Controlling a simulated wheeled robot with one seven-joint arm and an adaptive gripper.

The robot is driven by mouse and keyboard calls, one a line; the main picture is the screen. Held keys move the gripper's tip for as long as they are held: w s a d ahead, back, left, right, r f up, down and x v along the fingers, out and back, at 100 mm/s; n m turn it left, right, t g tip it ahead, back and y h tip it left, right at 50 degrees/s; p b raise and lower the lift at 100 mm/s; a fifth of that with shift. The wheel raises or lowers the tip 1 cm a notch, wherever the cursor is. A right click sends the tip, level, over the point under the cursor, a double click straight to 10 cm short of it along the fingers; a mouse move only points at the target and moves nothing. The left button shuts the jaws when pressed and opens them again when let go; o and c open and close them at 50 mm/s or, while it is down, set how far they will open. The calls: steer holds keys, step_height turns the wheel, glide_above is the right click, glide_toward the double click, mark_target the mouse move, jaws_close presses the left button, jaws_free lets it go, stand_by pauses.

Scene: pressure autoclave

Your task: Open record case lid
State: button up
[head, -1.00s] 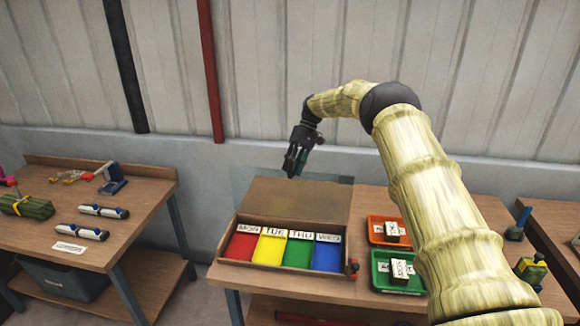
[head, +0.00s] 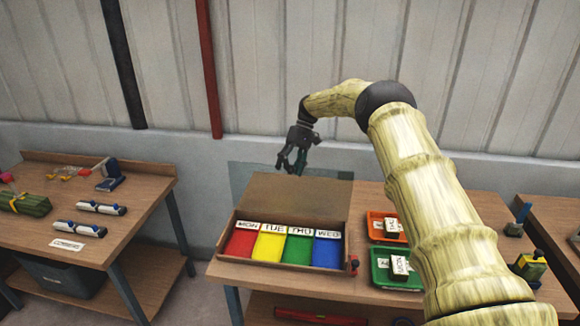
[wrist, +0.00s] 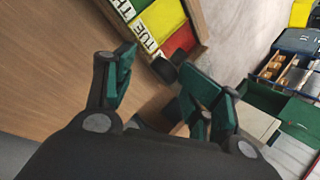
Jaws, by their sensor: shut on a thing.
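The record case (head: 230,254) stands on the middle bench, with red, yellow, green and blue sections labelled MON, TUE, THU and WED. Its brown lid (head: 295,200) is open and leans back behind the sections. It fills the left of the wrist view (wrist: 50,70). My gripper (head: 292,168) is at the lid's upper edge, pointing down. In the wrist view its two green-padded fingers (wrist: 157,68) stand apart, with a small dark piece between them, perhaps the lid's handle. The contact itself is partly hidden.
An orange tray (head: 376,237) and a green tray (head: 380,284) with labelled blocks stand right of the case. A left bench (head: 130,215) holds tools. A grey wall is close behind. A red level (head: 310,316) lies on the lower shelf.

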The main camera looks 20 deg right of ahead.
steer(key=shift+s+d+f, duration=0.1)
steer(key=shift+s+d, duration=0.1)
steer(key=shift+d, duration=0.45)
steer(key=v, duration=1.2)
steer(key=shift+r, duration=0.25)
steer(key=shift+w+a, duration=0.1)
